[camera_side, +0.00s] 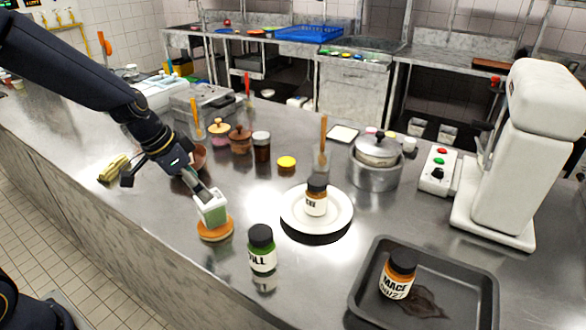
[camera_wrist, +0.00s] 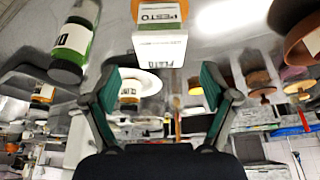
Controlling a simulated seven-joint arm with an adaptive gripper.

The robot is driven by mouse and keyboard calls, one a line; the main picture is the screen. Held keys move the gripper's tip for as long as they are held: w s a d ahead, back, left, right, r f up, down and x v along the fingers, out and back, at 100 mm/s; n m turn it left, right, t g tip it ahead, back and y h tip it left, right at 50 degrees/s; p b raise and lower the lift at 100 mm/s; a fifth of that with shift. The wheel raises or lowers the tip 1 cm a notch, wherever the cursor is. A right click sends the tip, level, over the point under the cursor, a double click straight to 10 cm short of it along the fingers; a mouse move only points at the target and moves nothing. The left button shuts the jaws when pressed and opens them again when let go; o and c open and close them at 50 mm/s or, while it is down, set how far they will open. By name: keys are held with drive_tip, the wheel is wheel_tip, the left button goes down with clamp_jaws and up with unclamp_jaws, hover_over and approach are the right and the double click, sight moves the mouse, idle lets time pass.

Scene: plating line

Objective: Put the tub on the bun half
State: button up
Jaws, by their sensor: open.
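The tub (camera_side: 212,212) is white and green and sits upright on the bun half (camera_side: 214,232), an orange-brown round on the steel counter. In the wrist view the tub (camera_wrist: 160,42) shows its PESTO label just beyond my fingertips, and a bit of the bun half (camera_wrist: 136,10) shows at the top edge. My gripper (camera_side: 203,193) is right at the top of the tub. In the wrist view my gripper (camera_wrist: 162,84) has its two green-padded fingers spread wide with nothing between them. The side view does not show clearly whether a finger touches the tub.
A green-labelled jar (camera_side: 262,252) stands close to the right of the bun half. A white plate (camera_side: 290,216) holds a jar (camera_side: 316,200). A dark tray (camera_side: 455,270) holds a MACE jar (camera_side: 397,278). Behind stand several brown pots and a steel pot (camera_side: 374,176). The counter's front edge is close.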

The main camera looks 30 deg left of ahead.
drive_tip(key=s+r+n+y, duration=0.1)
drive_tip(key=s+r+n, duration=0.1)
drive_tip(key=s+r, duration=0.4)
drive_tip(key=s+d+r+n+t, duration=0.1)
drive_tip(key=s+r+n, duration=0.1)
drive_tip(key=s+r, duration=0.4)
drive_tip(key=shift+s+n+y, duration=0.3)
drive_tip(key=shift+s+y, duration=0.1)
drive_tip(key=shift+s, duration=2.45)
drive_tip(key=shift+d, duration=0.1)
